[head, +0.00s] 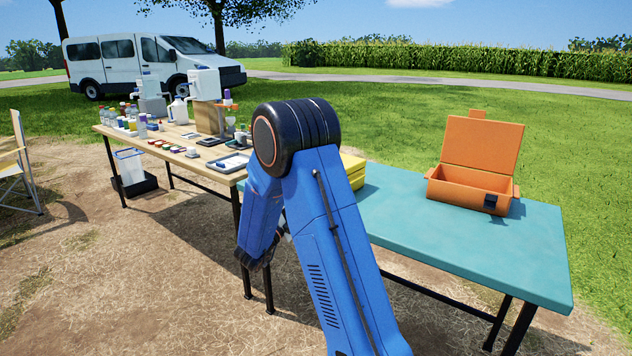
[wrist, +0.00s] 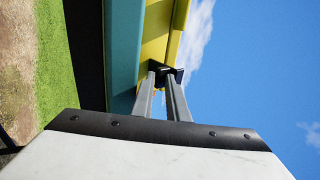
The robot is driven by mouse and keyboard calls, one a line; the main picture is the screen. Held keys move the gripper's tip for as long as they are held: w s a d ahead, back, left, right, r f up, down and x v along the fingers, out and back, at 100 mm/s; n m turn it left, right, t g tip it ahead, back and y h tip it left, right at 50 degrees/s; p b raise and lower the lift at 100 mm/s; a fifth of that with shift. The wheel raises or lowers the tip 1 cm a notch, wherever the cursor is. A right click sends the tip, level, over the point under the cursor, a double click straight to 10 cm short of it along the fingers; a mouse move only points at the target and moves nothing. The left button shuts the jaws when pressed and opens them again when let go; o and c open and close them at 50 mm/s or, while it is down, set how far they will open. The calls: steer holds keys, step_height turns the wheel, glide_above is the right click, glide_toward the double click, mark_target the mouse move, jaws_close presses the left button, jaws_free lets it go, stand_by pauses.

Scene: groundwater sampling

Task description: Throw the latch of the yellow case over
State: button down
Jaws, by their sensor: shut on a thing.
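The yellow case (head: 353,168) stands at the left end of the teal table, mostly hidden behind my blue arm in the head view. Its lid looks down. In the wrist view, the case's yellow front (wrist: 156,32) runs along the top, with a seam between body and lid. The black latch (wrist: 178,74) sits at that seam. My gripper (wrist: 163,78) reaches the latch with both fingers and is shut on it. The arm hides the latch and fingertips in the head view.
An open orange case (head: 470,187) stands on the right of the teal table (head: 450,235). A wooden table (head: 215,178) at left carries bottles, trays and instruments. The teal table is clear between the cases. A folding chair (head: 20,170) stands far left.

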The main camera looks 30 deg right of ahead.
steer(key=shift+d+f, duration=0.1)
steer(key=shift+f, duration=0.35)
stand_by(0.3)
steer(key=c, duration=1.8)
jaws_free()
steer(key=shift+c, duration=0.2)
steer(key=shift+o, duration=0.2)
